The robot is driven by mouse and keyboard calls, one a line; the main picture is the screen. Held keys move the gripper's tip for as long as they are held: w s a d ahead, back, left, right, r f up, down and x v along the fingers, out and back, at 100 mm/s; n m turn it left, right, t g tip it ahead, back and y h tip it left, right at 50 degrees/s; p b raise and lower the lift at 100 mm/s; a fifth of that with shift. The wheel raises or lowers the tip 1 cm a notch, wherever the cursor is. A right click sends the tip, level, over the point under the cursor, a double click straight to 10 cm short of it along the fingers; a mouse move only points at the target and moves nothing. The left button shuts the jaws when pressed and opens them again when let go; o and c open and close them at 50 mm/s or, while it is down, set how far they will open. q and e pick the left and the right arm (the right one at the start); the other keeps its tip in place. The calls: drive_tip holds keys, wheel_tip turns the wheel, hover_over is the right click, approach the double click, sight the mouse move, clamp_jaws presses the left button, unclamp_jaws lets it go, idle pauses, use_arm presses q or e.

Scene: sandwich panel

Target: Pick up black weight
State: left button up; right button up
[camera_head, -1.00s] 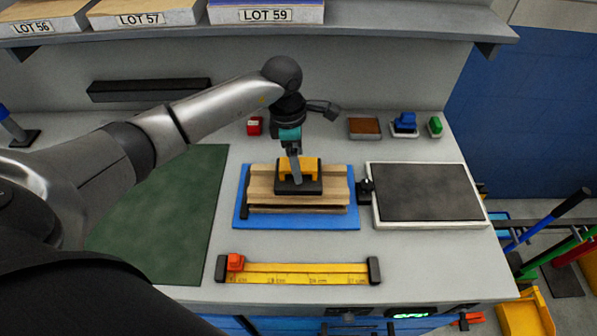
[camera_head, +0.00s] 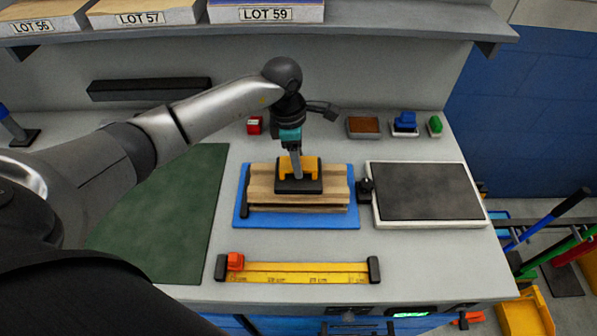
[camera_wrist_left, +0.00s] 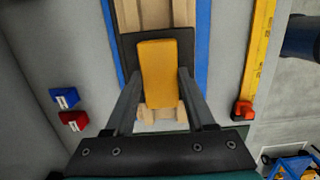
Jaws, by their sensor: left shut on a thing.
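The black weight (camera_head: 299,187) has a flat black base and a yellow handle. It sits over the stacked wooden boards on the blue mat (camera_head: 240,221), at the middle of the bench. In the left wrist view the weight (camera_wrist_left: 129,46) lies straight ahead, its yellow handle between my fingers. My left gripper (camera_head: 297,172) comes down from above and is shut on the yellow handle. It also shows in the left wrist view (camera_wrist_left: 157,88). Whether the base touches the boards is hard to tell. My right gripper is not in view.
A white-framed dark plate (camera_head: 428,192) stands right of the mat. A yellow ruler (camera_head: 300,273) with an orange slider lies in front. A green mat (camera_head: 165,215) is at left. Red, brown, blue and green small items line the back. A shelf (camera_head: 400,34) with lot boxes overhangs the bench.

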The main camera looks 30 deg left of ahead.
use_arm(q)
clamp_jaws()
drive_tip(key=shift+w+r, duration=0.15)
drive_tip(key=shift+r, duration=0.05)
drive_tip(key=shift+r, duration=0.1)
